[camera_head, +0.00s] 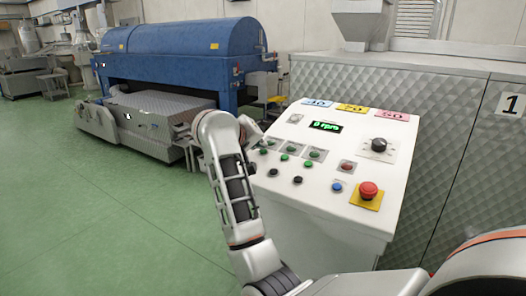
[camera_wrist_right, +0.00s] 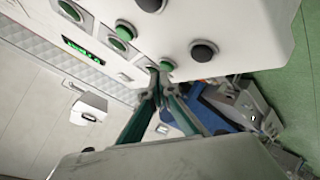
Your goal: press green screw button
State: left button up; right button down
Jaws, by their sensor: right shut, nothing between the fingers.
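The white control panel (camera_head: 320,125) carries several green buttons. One green button (camera_head: 263,151) at its left edge shows beside my right gripper (camera_head: 258,141); others are farther right (camera_head: 289,150) (camera_head: 314,155). The labels are too small to read, so I cannot tell which is the screw button. In the right wrist view, the shut, empty fingertips of my right gripper (camera_wrist_right: 154,74) are close to a green button (camera_wrist_right: 167,65); I cannot tell whether they touch it. Another green button (camera_wrist_right: 125,31) is farther up left. My left gripper is not in view.
The panel also has black buttons (camera_head: 297,180), a red button (camera_head: 347,167), a blue button (camera_head: 336,187), a red emergency stop (camera_head: 369,189), a black knob (camera_head: 378,145) and a display (camera_head: 325,126) reading 0 rpm. A blue machine (camera_head: 190,42) stands behind; green floor lies left.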

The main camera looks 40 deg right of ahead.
jog(key=shift+a+r, duration=0.1)
jog(key=shift+r, duration=0.3)
jog(key=r, duration=0.1)
jog(key=a+r+p, duration=0.1)
jog(key=r, duration=0.2)
jog(key=shift+s+a+r, duration=0.15)
jog(key=shift+s+r, duration=0.15)
jog(key=shift+r, duration=0.1)
dwell(0.9)
